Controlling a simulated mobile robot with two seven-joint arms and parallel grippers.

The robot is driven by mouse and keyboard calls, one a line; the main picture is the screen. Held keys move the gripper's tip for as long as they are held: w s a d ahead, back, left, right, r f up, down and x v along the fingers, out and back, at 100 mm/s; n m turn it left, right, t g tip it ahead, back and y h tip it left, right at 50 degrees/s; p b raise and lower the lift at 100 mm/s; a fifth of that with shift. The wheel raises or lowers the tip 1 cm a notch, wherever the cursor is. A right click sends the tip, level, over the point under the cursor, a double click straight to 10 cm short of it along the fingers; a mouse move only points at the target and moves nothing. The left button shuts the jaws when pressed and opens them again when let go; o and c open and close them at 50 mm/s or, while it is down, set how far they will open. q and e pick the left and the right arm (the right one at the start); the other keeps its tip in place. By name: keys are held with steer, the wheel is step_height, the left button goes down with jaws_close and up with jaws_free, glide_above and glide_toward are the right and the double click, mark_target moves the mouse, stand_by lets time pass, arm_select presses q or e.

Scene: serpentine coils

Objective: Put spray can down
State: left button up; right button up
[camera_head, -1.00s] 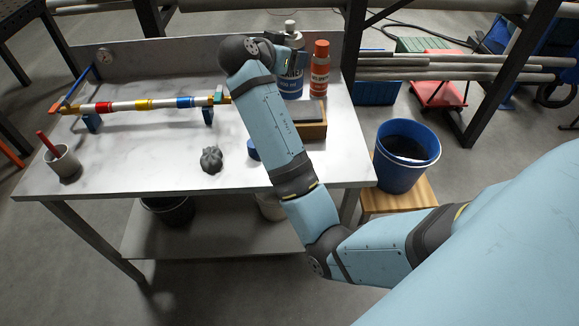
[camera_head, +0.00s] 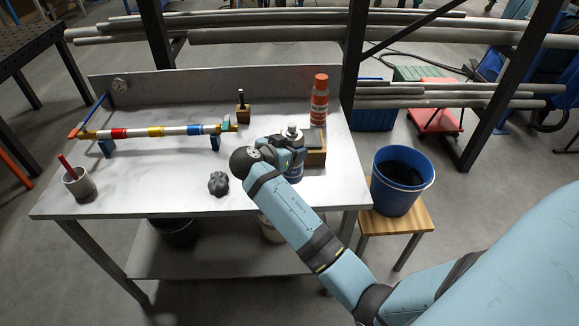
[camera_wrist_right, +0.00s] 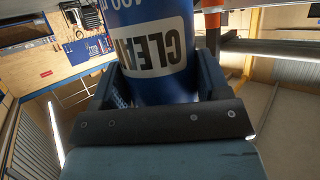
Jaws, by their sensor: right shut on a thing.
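The spray can is blue with a white cap (camera_head: 292,131) and stands upright in my right gripper (camera_head: 291,156), over the right part of the bench. Its blue body (camera_head: 295,174) shows just below the gripper in the head view. In the right wrist view the blue can (camera_wrist_right: 150,60), with a white label reading CLEAN, sits between the two dark fingers of the shut gripper (camera_wrist_right: 160,80). I cannot tell whether its base touches the bench top (camera_head: 150,185). My left gripper is not in view.
A dark lump (camera_head: 218,183) lies to the left.

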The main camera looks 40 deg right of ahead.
steer(key=shift+f+p, duration=0.4)
steer(key=shift+f, duration=3.2)
steer(key=shift+f, duration=0.1)
steer(key=o, duration=0.7)
steer(key=shift+f, duration=0.15)
steer(key=o, duration=0.5)
steer(key=shift+r, duration=0.3)
